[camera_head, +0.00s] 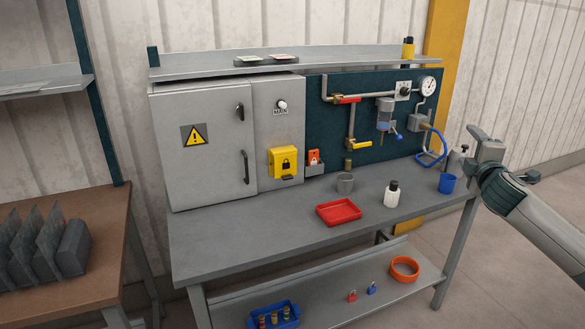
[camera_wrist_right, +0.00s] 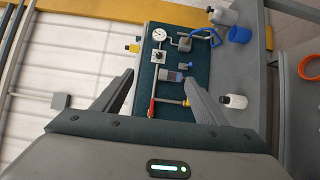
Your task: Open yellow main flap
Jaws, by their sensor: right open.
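The yellow main flap (camera_head: 283,162) with a black padlock sign is on the lower part of the grey cabinet's narrow right section, below the rotary knob marked MAIN (camera_head: 281,105). It appears closed, with a dark tab at its lower edge. My right gripper (camera_head: 492,152) is open and empty at the right end of the bench, far to the right of the flap. In the right wrist view its spread fingers (camera_wrist_right: 158,80) frame the gauge panel, and the flap does not show there. My left gripper is not in view.
Pipes and valves stick out from the teal panel (camera_head: 325,125).

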